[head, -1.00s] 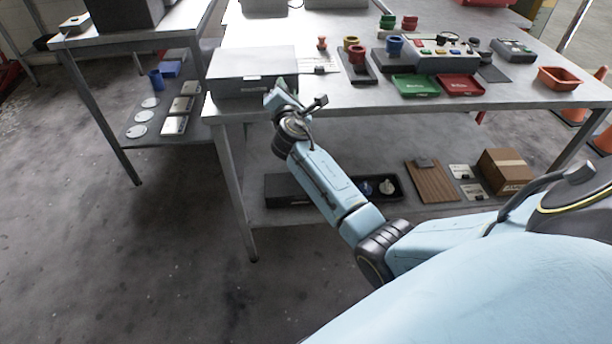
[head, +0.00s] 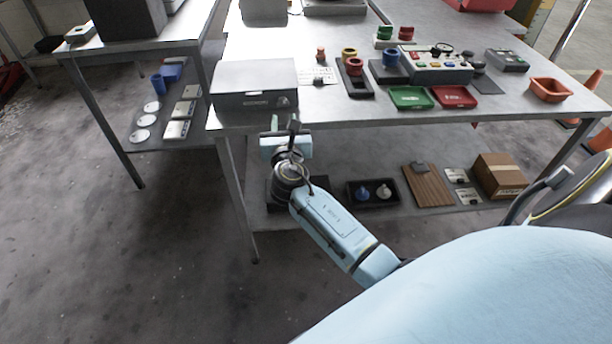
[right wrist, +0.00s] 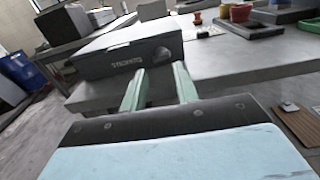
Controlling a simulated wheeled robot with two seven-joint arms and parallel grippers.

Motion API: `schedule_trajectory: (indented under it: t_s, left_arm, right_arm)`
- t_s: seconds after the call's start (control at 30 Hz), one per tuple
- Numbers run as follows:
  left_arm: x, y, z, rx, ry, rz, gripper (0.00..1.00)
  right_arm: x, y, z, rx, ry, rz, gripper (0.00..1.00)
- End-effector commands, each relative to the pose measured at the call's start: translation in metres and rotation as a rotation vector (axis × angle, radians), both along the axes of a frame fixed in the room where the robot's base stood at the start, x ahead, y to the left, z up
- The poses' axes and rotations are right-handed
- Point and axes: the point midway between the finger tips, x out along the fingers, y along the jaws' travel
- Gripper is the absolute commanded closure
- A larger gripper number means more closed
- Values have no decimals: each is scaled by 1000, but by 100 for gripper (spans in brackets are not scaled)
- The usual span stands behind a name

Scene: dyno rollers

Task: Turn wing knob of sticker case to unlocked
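The sticker case (head: 254,84) is a grey box with a light lid and a dark front, at the table's front left corner; it also shows in the right wrist view (right wrist: 107,58), with its label readable. Its wing knob (head: 283,102) is on the right part of the front face and shows as a dark round shape in the right wrist view (right wrist: 162,53). My right gripper (head: 284,130) is in front of and below the knob, apart from it. In the right wrist view its two green fingers (right wrist: 160,85) are spread with nothing between them. My left gripper is out of view.
The table (head: 330,110) has bare top right of the case. A lower shelf (head: 330,213) holds a black tray (head: 372,204) and a cardboard box (head: 500,176).

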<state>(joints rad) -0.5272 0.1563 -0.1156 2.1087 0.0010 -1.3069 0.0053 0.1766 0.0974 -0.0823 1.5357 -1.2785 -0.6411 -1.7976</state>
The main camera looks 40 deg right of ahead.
Motion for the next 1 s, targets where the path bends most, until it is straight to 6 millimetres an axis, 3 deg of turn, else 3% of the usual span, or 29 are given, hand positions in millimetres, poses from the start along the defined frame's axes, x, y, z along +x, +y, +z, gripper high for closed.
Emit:
schedule_trajectory:
  t_s: [0.27, 0.57, 1.0]
  left_arm:
    - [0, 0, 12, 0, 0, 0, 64]
    - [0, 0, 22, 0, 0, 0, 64]
    - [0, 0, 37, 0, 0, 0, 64]
  right_arm:
    - [-46, 28, -3, 16, 4, 2, 70]
    - [-53, 36, -64, 261, 57, 36, 70]
    - [-84, 50, -145, 618, 124, 10, 70]
